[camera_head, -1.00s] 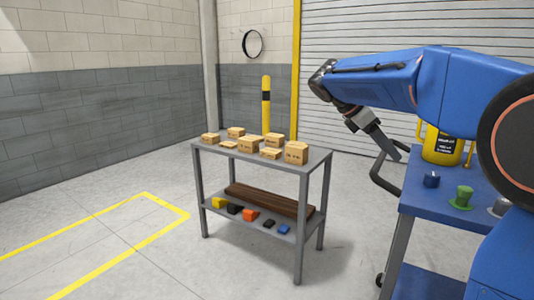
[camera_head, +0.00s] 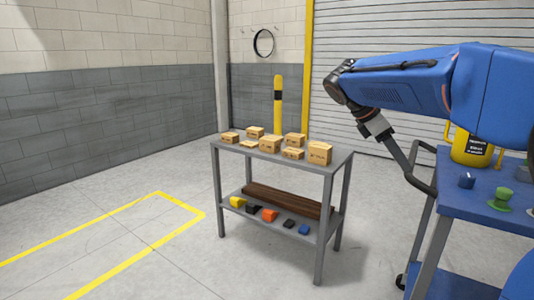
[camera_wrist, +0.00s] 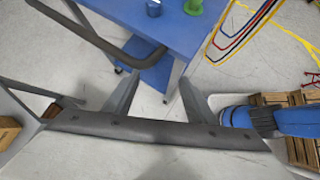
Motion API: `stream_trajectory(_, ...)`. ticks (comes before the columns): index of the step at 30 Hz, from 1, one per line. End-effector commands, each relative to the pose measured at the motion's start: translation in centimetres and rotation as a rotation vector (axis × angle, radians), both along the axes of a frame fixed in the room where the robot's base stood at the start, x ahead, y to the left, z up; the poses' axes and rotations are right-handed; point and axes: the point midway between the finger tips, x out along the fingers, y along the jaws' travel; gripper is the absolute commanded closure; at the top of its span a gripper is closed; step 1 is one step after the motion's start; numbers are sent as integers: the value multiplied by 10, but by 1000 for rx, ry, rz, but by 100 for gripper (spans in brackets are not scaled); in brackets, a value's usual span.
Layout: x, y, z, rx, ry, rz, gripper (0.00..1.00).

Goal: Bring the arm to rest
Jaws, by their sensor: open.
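My gripper (camera_head: 407,166) hangs from my blue arm, pointing down and to the right in the head view, beside the blue-topped cart (camera_head: 455,205). In the wrist view my gripper (camera_wrist: 159,78) shows as two grey fingers spread apart, with nothing between them. The cart's blue top (camera_wrist: 185,30) and its dark handle (camera_wrist: 90,35) lie beyond the fingers there. In the head view the fingertips appear close to the handle; I cannot tell whether they touch it.
A grey table (camera_head: 340,160) bears several cardboard boxes, with coloured blocks and a brown plank on its lower shelf. Floor on the left is clear.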

Motion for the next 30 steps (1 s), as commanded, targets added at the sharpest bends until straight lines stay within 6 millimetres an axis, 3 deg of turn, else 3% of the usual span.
stream_trajectory(11,-61,-1,-31,143,-185,-144,49)
stream_trajectory(30,-221,36,-150,603,-661,-770,49)
